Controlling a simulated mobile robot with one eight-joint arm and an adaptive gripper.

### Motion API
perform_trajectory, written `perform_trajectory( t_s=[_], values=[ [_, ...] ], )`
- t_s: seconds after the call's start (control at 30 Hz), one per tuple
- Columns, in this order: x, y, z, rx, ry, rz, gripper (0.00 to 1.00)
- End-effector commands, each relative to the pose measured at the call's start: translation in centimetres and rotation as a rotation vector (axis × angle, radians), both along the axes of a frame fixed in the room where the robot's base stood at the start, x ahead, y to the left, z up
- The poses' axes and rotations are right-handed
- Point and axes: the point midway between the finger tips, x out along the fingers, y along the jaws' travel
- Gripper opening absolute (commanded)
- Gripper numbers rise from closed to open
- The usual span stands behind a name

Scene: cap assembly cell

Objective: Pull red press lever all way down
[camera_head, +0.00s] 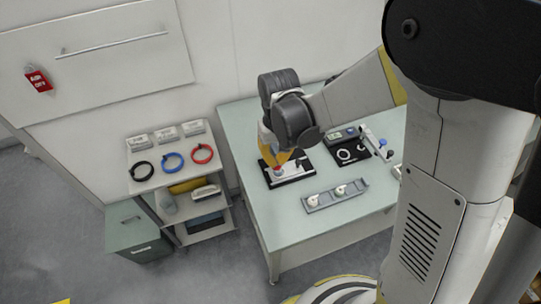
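A small red part (278,169), possibly the press lever or its knob, shows just below my gripper at the left of the table. It stands over a black and white base plate (298,167). My gripper (280,156) is low over this plate, and my dark wrist is above it. The wrist hides most of the press. The fingertips are too small and covered to tell whether they are open or touching the red part. How far down the lever is cannot be seen.
The pale green table (270,222) also bears a grey tray (335,195) with small round white parts and a black board (352,152) with white rings. A shelf cart (143,180) with black, blue and red rings stands to the left. The table's front left is clear.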

Motion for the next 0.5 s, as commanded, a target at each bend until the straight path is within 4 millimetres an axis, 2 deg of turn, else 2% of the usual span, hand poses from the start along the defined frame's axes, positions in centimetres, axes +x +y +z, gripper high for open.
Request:
perform_trajectory(
  t_s=[0.13,0.5],
  values=[
    [0.01,0.00,-0.89,0.000,0.000,0.000,0.00],
    [0.02,0.01,-0.90,0.000,-0.001,0.000,0.00]
  ],
)
